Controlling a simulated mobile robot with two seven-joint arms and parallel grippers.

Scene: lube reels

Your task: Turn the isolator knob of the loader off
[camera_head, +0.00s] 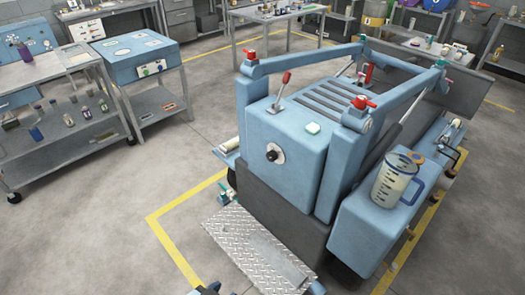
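The blue loader (300,135) stands right of centre with its rear end toward me. The isolator knob (273,153) is a small black knob on a round white plate on the loader's rear face. The knob's pointing direction is too small to read. No gripper can be clearly made out. Small dark parts show at the bottom edge, and I cannot tell what they are. Nothing touches the knob.
A diamond-plate step (255,250) lies before the loader's rear. A measuring jug (396,180) stands on the loader's right side. A red-handled lever (285,78) rises on top. A bottle-laden cart (65,125) and a blue cabinet (140,65) stand left. The floor between is clear.

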